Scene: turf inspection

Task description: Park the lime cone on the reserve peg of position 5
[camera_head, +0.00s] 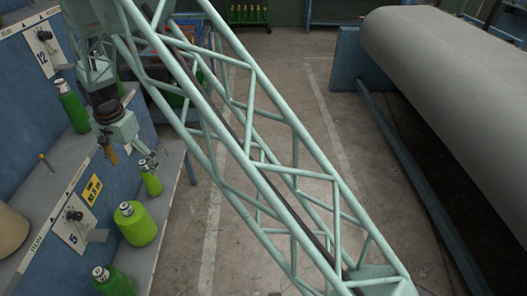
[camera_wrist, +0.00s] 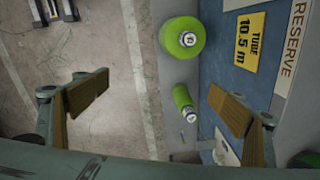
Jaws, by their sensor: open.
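My gripper (camera_head: 122,148) hangs over the shelf edge, open with nothing in its jaws. In the wrist view its two tan-padded fingers (camera_wrist: 158,106) are wide apart. A fat lime cone (camera_head: 136,226) with a pale top stands on the grey shelf by the position 5 plate (camera_head: 73,226); it also shows in the wrist view (camera_wrist: 176,35). A slimmer lime cone (camera_head: 151,183) is beyond it, below my gripper, and shows between the fingers in the wrist view (camera_wrist: 181,96).
Darker green cones stand by the position 12 plate (camera_head: 43,48), one of them on the shelf (camera_head: 73,108), and another at the bottom (camera_head: 113,282). A tan rounded body (camera_head: 10,231) is at the left edge. A large grey roll (camera_head: 455,75) lies right. The floor between is clear.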

